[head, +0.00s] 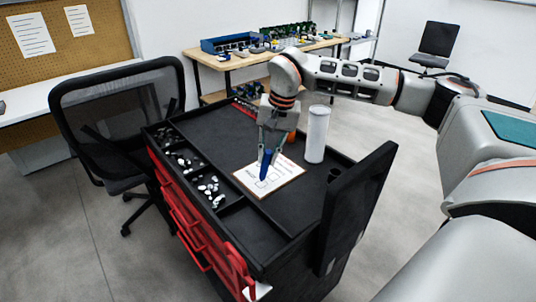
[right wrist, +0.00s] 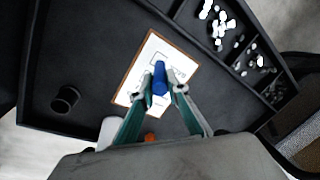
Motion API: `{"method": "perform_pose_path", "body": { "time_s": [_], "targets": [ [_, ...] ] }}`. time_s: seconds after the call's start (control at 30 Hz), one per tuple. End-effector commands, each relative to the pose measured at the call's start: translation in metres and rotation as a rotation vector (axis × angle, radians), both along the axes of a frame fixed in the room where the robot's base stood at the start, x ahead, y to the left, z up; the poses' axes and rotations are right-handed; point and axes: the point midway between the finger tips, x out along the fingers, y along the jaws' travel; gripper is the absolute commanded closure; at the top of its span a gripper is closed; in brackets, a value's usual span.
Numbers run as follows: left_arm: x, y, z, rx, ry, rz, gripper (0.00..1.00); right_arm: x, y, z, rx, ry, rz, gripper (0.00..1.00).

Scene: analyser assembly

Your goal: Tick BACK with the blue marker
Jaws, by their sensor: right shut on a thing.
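The blue marker (head: 265,165) is in my right gripper (head: 266,152), pointing down at a white sheet on a clipboard (head: 286,181). In the right wrist view the marker (right wrist: 159,78) sits between the two fingertips (right wrist: 160,92), over the clipboard (right wrist: 136,76). The marker and fingers cover part of the sheet. I cannot tell whether the tip touches the paper. My left gripper is not in view.
The clipboard lies on a black-topped cart (head: 232,132) with red drawers. A white cylinder (head: 317,134) stands close to its right, and an orange item (head: 292,136) is behind. Compartments with white parts (head: 211,190) line the left edge. An office chair (head: 118,115) stands at left.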

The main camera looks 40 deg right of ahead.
Motion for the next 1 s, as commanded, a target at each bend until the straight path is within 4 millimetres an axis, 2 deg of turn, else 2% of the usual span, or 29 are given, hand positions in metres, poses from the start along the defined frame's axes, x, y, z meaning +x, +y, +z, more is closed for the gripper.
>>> {"method": "perform_pose_path", "body": {
  "time_s": [1.0],
  "targets": [
    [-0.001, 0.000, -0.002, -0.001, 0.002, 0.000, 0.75, 0.000, 0.000, -0.010, -0.001, 0.001, 0.000, 1.00]
  ]
}}
